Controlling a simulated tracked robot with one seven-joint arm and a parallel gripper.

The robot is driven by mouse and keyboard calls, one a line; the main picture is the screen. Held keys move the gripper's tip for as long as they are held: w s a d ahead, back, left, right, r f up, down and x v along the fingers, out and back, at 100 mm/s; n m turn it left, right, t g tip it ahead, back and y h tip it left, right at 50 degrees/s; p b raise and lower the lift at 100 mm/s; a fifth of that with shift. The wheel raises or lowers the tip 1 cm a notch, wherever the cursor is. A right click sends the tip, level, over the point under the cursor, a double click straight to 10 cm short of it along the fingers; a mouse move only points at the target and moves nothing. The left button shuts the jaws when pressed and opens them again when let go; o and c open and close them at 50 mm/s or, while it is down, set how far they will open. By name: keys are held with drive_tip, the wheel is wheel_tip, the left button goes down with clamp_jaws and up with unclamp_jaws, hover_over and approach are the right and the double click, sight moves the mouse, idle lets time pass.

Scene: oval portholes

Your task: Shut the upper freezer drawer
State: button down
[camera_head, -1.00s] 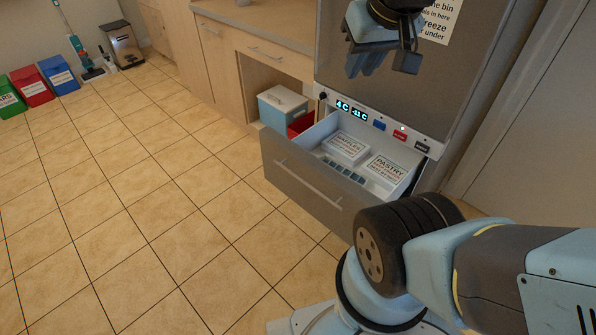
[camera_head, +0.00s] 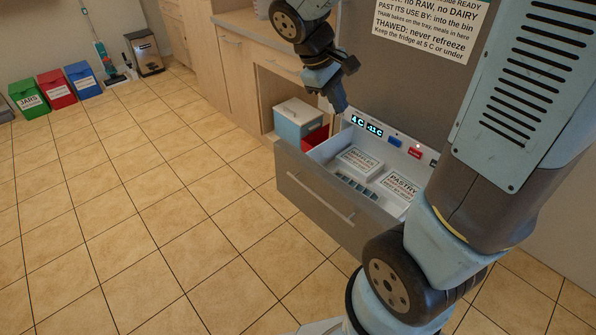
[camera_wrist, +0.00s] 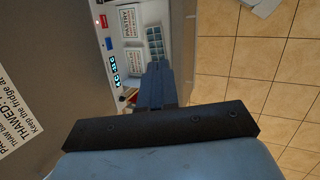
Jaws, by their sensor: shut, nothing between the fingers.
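The upper freezer drawer (camera_head: 322,203) is pulled out, with a grey front and a long bar handle (camera_head: 320,197). It holds a waffles box (camera_head: 359,162), a pastry box (camera_head: 400,188) and a dark tray (camera_head: 356,186). My gripper (camera_head: 341,108) is shut and empty, pointing down above the drawer's back left corner, near the display panel. In the wrist view my gripper (camera_wrist: 156,68) points toward the open drawer, with the boxes and an ice tray (camera_wrist: 154,45) beyond. I cannot tell whether it touches anything.
A display panel (camera_head: 385,137) with lit readouts runs above the drawer. Coloured bins stand far left. The tiled floor (camera_head: 150,220) before the drawer is clear.

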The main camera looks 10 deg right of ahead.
drive_tip(key=w+a+f+n+t+h, duration=0.2)
drive_tip(key=w+a+f+n+h, duration=0.3)
drive_tip(key=f, duration=0.7)
drive_tip(key=w+a+f+n+t+h, duration=0.1)
drive_tip(key=w+a+f+n+h, duration=0.1)
drive_tip(key=w+a+f+n, duration=0.75)
drive_tip(key=n+t, duration=0.3)
drive_tip(key=t, duration=0.1)
approach(304, 168)
drive_tip(key=shift+h, duration=0.3)
drive_tip(key=x, duration=0.5)
drive_tip(key=shift+f, duration=0.4)
drive_tip(key=shift+w+d, duration=0.3)
drive_tip(key=shift+d, duration=0.25)
